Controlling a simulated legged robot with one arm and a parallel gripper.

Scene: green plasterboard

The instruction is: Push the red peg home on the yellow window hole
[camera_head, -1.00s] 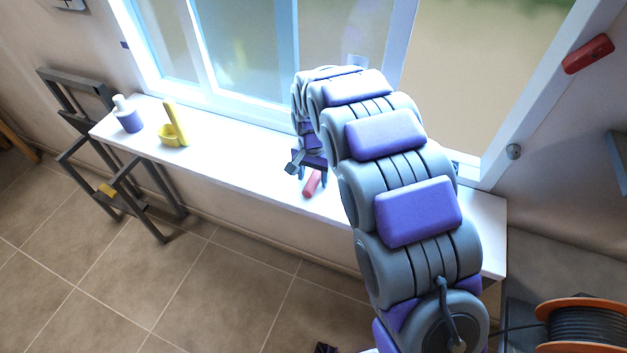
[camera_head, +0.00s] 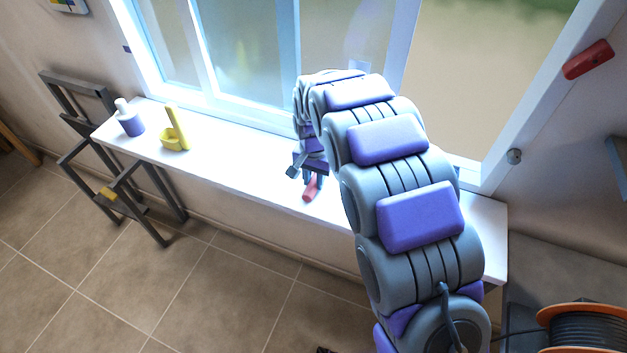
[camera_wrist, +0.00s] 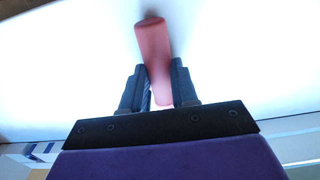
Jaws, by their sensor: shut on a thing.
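The red peg (camera_head: 309,190) is on or just above the white sill, at its front edge. My gripper (camera_head: 314,178) points down at it and is shut on it. In the wrist view the peg (camera_wrist: 153,45) stands between the two dark fingers of my gripper (camera_wrist: 159,78), its far end reaching beyond the tips. A yellow piece (camera_head: 175,138) with a cup-like ring and an upright strip stands on the sill to the left. Whether its ring is a through hole is too small to tell. My arm hides part of the sill.
A purple and white bottle (camera_head: 129,120) stands left of the yellow piece. The white sill (camera_head: 235,160) is clear between the yellow piece and my gripper. The window is behind. A grey metal frame (camera_head: 105,180) stands at left, and an orange cable reel (camera_head: 585,325) at lower right.

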